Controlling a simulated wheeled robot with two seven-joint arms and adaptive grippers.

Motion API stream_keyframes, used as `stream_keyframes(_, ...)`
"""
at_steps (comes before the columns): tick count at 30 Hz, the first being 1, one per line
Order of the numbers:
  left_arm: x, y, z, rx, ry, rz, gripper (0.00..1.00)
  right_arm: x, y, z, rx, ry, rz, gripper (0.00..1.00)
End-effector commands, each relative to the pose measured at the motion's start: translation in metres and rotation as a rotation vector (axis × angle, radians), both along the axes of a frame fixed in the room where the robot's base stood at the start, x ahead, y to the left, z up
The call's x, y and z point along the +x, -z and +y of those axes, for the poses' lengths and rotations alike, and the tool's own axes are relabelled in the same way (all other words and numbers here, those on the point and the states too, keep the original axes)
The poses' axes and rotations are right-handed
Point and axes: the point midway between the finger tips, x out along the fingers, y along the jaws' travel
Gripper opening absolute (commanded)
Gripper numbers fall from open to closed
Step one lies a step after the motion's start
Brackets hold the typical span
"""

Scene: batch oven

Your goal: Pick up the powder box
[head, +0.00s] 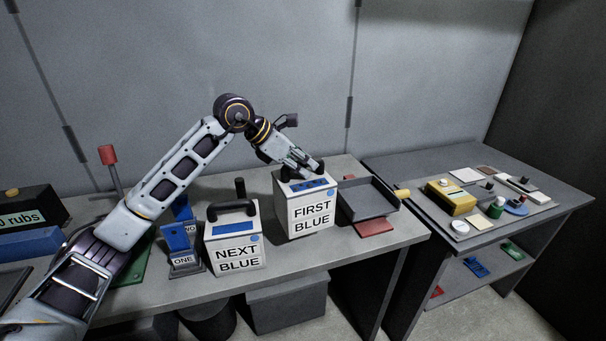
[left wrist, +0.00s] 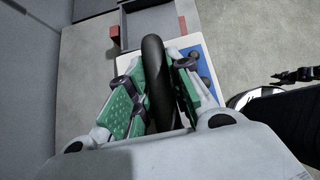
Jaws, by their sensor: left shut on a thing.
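Two white boxes with black top handles stand on the grey bench in the head view. One reads FIRST BLUE (head: 312,213), the other NEXT BLUE (head: 236,253); neither label says powder. My left gripper (head: 303,172) reaches down onto the top of the FIRST BLUE box. In the left wrist view, the green-padded fingers of my left gripper (left wrist: 160,85) are shut on the box's thick black handle (left wrist: 155,60). White and blue parts of the box top (left wrist: 209,65) show below the fingers. The box looks upright; I cannot tell whether it touches the bench.
A grey open tray (head: 368,213) stands just right of the FIRST BLUE box, with a red piece (head: 375,228) below it. A blue stand marked ONE (head: 183,258) is left of NEXT BLUE. A side table (head: 520,228) at right holds several small items.

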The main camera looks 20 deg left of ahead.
Motion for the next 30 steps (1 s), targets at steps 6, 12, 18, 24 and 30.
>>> stream_keyframes(6,0.001,-0.018,0.0,-0.003,-0.001,-0.008,0.0,-0.006,0.001,-0.001,-0.001,0.0,0.006,0.4)
stream_keyframes(12,0.001,-0.023,0.0,-0.004,-0.001,-0.007,0.0,-0.008,0.001,-0.001,-0.001,0.0,0.008,0.4)
stream_keyframes(18,0.0,-0.024,0.0,-0.004,-0.001,-0.007,0.0,-0.007,0.001,-0.001,-0.002,0.001,0.008,0.4)
stream_keyframes(24,0.0,-0.024,0.0,-0.004,-0.001,-0.007,0.0,-0.007,0.001,-0.001,-0.002,0.001,0.007,0.4)
stream_keyframes(30,0.0,-0.024,0.0,-0.004,-0.001,-0.007,0.0,-0.003,0.001,-0.001,-0.002,0.0,0.004,0.4)
